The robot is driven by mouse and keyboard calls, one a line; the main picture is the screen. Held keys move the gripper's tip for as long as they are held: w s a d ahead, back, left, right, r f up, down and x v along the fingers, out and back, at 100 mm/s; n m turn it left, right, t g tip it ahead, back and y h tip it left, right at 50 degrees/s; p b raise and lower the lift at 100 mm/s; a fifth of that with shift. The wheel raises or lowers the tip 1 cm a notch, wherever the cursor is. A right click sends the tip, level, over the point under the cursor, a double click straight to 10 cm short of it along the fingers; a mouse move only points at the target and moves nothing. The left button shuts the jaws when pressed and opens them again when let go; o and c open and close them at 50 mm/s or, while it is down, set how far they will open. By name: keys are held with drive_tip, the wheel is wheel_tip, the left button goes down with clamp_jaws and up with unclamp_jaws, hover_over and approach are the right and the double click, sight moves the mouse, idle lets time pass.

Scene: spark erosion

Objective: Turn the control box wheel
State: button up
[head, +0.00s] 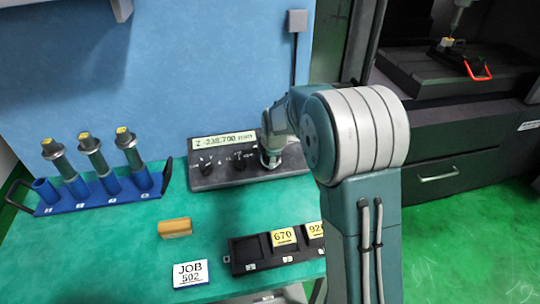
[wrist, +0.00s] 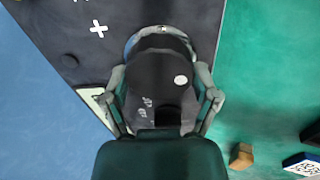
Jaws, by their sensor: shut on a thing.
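The control box (head: 215,175) is a dark panel at the back of the green table, with a lit display (head: 224,141) reading about Z -238.700 and a row of small knobs. Its wheel (wrist: 158,72), a dark round knob with a white dot right of its middle and a pale ring behind it, fills the middle of the wrist view. My gripper (wrist: 161,86) is shut on the wheel, one finger on each side. In the head view my gripper (head: 270,155) is at the box's right end, and my arm hides part of it.
A blue rack (head: 100,197) with several tool holders stands at the left. A tan block (head: 175,228), a JOB 502 card (head: 190,274) and a black tray (head: 245,250) with yellow tags lie in front. A machine (head: 440,130) stands at the right. Table around the tan block is clear.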

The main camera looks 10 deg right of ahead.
drive_tip(key=shift+s+f+n, duration=0.1)
drive_tip(key=shift+n, duration=0.9)
drive_tip(key=shift+s+f+n, duration=0.1)
drive_tip(key=shift+n, duration=0.9)
drive_tip(key=o, duration=1)
drive_tip(key=shift+w, duration=0.1)
drive_tip(key=shift+r, duration=0.2)
drive_tip(key=shift+r, duration=0.4)
drive_tip(key=v, duration=1.1)
drive_tip(key=shift+d, duration=0.1)
drive_tip(key=shift+f, duration=0.1)
